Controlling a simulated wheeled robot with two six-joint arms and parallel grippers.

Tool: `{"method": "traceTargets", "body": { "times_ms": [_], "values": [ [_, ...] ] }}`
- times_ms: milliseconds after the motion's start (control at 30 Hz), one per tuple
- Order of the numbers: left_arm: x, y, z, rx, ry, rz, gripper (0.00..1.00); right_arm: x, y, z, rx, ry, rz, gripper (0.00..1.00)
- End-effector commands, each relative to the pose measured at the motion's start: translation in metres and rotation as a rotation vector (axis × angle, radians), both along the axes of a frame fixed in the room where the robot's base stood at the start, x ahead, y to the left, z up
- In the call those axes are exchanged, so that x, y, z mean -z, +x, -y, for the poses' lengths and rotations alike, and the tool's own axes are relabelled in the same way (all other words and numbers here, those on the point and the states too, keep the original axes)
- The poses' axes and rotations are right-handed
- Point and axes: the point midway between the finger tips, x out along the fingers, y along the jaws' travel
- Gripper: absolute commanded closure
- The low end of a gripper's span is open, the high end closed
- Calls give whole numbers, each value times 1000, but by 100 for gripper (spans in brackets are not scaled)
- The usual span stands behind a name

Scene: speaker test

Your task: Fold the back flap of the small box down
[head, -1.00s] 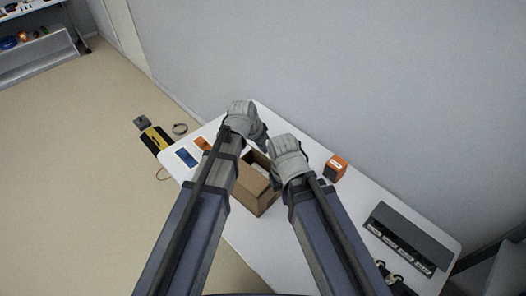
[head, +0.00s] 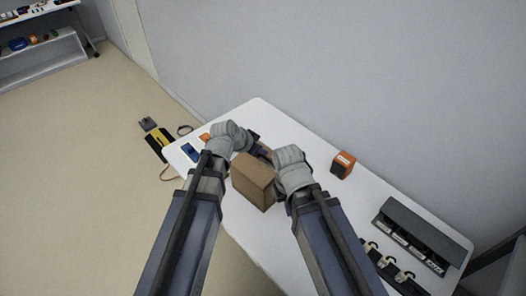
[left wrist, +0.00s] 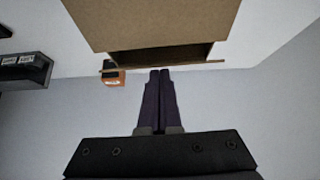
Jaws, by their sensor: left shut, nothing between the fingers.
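The small brown cardboard box (head: 250,182) stands on the white table between my two arms. A brown panel faces up where its top is in the head view. In the left wrist view the box (left wrist: 150,22) fills the upper middle, with a dark narrow gap and a thin cardboard edge below it. My left gripper (head: 262,150) is at the box's far side; in the left wrist view its fingers (left wrist: 159,74) are together and empty, tips close to that edge. Contact cannot be told. My right wrist is at the box's right; its fingers are hidden.
An orange box (head: 343,164) stands to the right by the wall. A blue flat item (head: 190,152) lies at the left end.

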Motion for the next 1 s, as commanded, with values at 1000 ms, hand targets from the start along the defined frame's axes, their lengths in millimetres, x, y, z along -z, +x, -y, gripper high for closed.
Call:
{"method": "traceTargets", "body": {
  "times_ms": [1000],
  "values": [
    [17,-2,-2,0,1,-2,100,17,0,0,0,0,0,100]
  ]
}}
